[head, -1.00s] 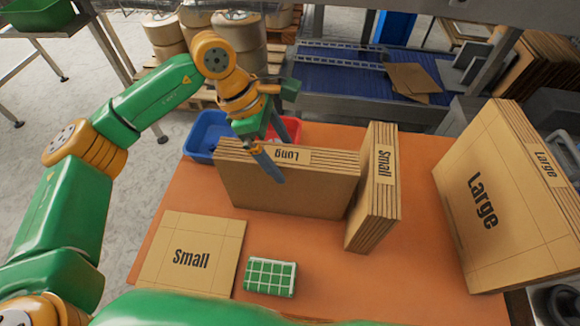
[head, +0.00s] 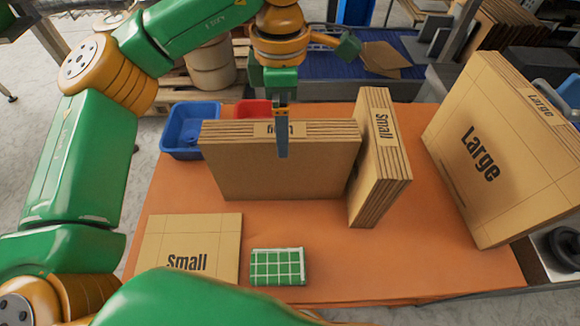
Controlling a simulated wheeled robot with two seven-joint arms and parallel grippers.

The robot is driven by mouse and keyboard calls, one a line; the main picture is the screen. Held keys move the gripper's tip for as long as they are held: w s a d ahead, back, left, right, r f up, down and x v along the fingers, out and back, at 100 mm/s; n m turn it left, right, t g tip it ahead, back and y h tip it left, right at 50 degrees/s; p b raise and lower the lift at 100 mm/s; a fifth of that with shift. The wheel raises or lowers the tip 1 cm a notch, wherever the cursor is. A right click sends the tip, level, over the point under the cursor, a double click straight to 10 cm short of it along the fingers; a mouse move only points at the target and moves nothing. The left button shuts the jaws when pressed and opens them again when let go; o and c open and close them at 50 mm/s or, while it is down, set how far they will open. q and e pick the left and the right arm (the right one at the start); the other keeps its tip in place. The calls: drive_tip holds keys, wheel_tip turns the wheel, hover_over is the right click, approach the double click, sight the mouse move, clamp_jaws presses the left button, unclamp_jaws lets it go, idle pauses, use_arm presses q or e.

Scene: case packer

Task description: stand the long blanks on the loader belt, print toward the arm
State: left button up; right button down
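The long blanks (head: 240,165) stand on edge as a stack in the middle of the orange table, with the "Long" label on their top edges. My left gripper (head: 281,132) points down over the middle of this stack and partly covers the label. One finger hangs in front of the stack's near side. The other finger is hidden, so I cannot tell whether the gripper is open or closed on the blanks. The blue loader belt (head: 325,66) lies behind the table, partly hidden by my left arm. My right gripper is out of view.
Small blanks (head: 368,170) stand at the long stack's right end. Large blanks (head: 490,150) lean farther right. A flat "Small" blank (head: 190,240) and a green checked block (head: 277,267) lie in front. A blue bin (head: 175,150) and red bin (head: 252,109) are behind left. Brown sheets (head: 385,58) lie on the belt.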

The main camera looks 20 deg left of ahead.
sight(282, 165)
use_arm(q)
wheel_tip(282, 165, down, 6)
drive_tip(key=p, duration=0.1)
drive_tip(key=shift+w+a+f, duration=0.25)
drive_tip(key=shift+w+a, duration=0.1)
drive_tip(key=shift+a, duration=0.1)
drive_tip(key=shift+d, duration=0.1)
clamp_jaws()
